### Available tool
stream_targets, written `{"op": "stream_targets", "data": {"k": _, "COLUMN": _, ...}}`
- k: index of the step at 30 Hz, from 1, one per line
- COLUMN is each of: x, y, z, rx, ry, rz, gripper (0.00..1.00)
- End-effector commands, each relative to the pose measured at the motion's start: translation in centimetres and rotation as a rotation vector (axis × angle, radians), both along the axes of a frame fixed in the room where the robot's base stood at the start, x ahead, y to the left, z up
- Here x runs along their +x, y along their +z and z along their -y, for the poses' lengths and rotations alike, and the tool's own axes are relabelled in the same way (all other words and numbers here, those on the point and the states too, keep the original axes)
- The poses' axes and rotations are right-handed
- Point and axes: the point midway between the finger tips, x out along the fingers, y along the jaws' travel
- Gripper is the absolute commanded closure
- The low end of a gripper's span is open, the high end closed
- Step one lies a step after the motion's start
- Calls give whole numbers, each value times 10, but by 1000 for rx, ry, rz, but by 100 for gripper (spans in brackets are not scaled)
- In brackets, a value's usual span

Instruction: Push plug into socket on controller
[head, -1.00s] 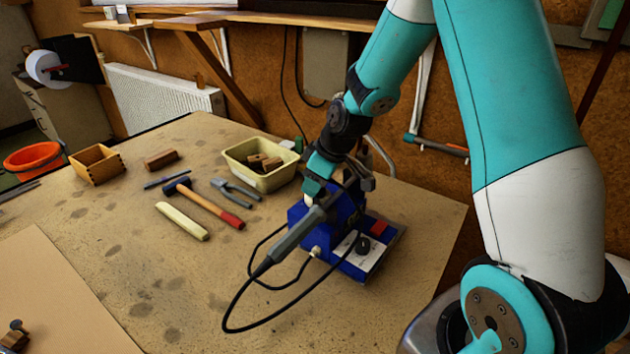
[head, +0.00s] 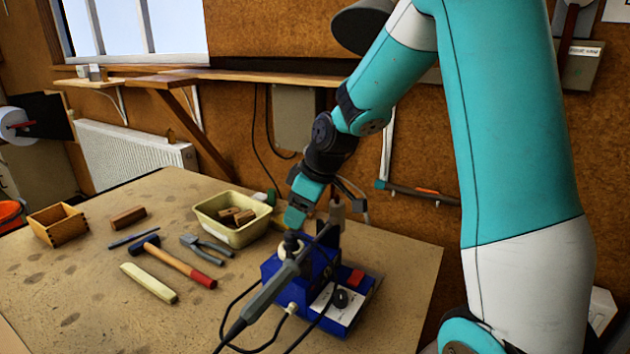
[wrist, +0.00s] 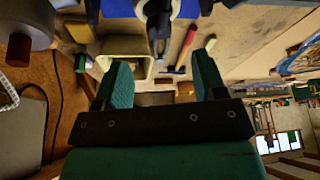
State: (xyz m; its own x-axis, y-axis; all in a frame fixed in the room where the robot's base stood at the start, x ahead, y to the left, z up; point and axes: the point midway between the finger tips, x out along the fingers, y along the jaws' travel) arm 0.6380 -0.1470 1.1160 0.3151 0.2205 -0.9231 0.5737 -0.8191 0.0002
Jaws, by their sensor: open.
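The blue controller (head: 356,308) stands on the table with a white front panel, a black knob and a red switch. A pale, round plug-like cable end (head: 293,308) is at its left front edge; I cannot tell how deeply it sits, and the socket is hidden. A grey-handled tool (head: 268,297) leans up at the controller's left, with its black cable looping over the table. My gripper (head: 293,222) is above the controller's back left, apart from the cable end. In the wrist view, my gripper (wrist: 163,75) is open, with nothing held between its teal fingers.
A cream tub (head: 232,218) with brown blocks stands behind and left. A hammer (head: 175,262), pliers (head: 207,247), a pale bar (head: 148,283) and a wooden box (head: 57,225) lie farther left. The table's right side is clear.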

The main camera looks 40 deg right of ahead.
Motion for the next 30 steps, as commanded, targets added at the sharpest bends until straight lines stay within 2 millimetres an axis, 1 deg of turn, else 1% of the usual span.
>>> {"op": "stream_targets", "data": {"k": 1, "x": -4, "y": 12, "z": 4, "rx": -2, "ry": -3, "rz": 8, "gripper": 36}}
{"op": "stream_targets", "data": {"k": 3, "x": -9, "y": 29, "z": 8, "rx": -3, "ry": -3, "rz": 7, "gripper": 36}}
{"op": "stream_targets", "data": {"k": 6, "x": -16, "y": 50, "z": 13, "rx": -2, "ry": -3, "rz": 6, "gripper": 36}}
{"op": "stream_targets", "data": {"k": 9, "x": -22, "y": 67, "z": 17, "rx": -2, "ry": -2, "rz": 5, "gripper": 36}}
{"op": "stream_targets", "data": {"k": 12, "x": -27, "y": 78, "z": 19, "rx": -1, "ry": -1, "rz": 2, "gripper": 36}}
{"op": "stream_targets", "data": {"k": 18, "x": -30, "y": 87, "z": 21, "rx": 0, "ry": -1, "rz": -1, "gripper": 36}}
{"op": "stream_targets", "data": {"k": 30, "x": -30, "y": 87, "z": 21, "rx": -1, "ry": 0, "rz": -1, "gripper": 36}}
